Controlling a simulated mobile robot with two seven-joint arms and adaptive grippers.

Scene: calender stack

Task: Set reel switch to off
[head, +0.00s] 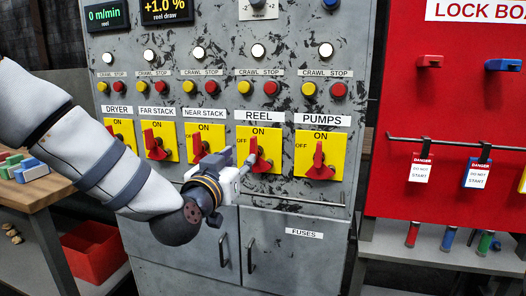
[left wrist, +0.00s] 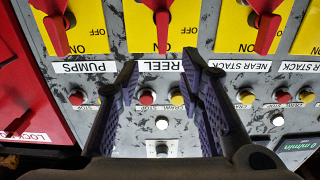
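The reel switch is a red handle (head: 262,160) on a yellow plate (head: 268,137) under the REEL label in the head view. The plate reads ON at the top; OFF shows beside the handle in the left wrist view. The handle (left wrist: 162,28) points toward the REEL label, the ON side. My left gripper (head: 247,163) is at the lower left of this plate and partly covers it. In the inverted left wrist view its two fingers (left wrist: 158,75) are spread, with the handle seen between and beyond their tips. Contact cannot be told. My right gripper is not in view.
The near stack switch (head: 198,146) is close left of my gripper and the pumps switch (head: 319,161) is to the right. Crawl and stop buttons sit above. A horizontal rail (head: 297,198) runs below. A red lock board (head: 450,90) stands right.

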